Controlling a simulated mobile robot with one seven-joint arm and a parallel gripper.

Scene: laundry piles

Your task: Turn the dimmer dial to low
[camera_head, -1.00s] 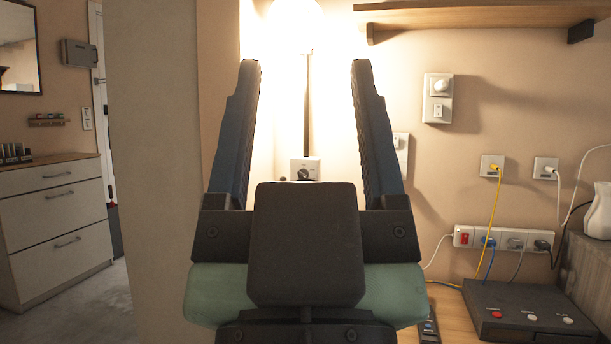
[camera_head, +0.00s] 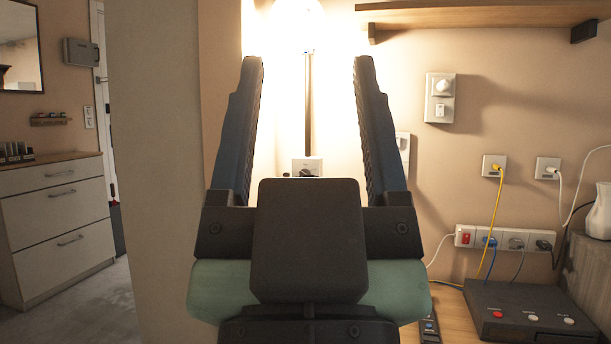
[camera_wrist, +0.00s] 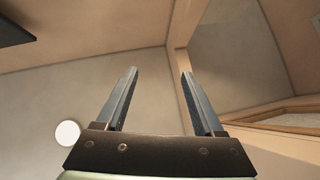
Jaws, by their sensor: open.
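My gripper (camera_head: 308,62) is open and empty, its two dark fingers pointing up in the middle of the head view. The wrist view also shows the gripper (camera_wrist: 160,72) open, with nothing between its fingers. A small light box with a dark round knob (camera_head: 308,167) shows between the fingers, by the lamp's pole; my gripper hides its lower part. A wall plate (camera_head: 440,98) to the right of the gripper carries a round pale dial (camera_head: 442,86) above a small switch. Both are apart from the fingers. I cannot tell which of the two is the dimmer, nor its setting.
A brightly lit lamp (camera_head: 297,10) stands behind the gripper. A wooden shelf (camera_head: 480,14) juts out at upper right. Right of the gripper are wall sockets, a power strip (camera_head: 505,240), cables, a dark box (camera_head: 530,312) and a remote (camera_head: 429,326). A wall edge (camera_head: 155,180) stands left.

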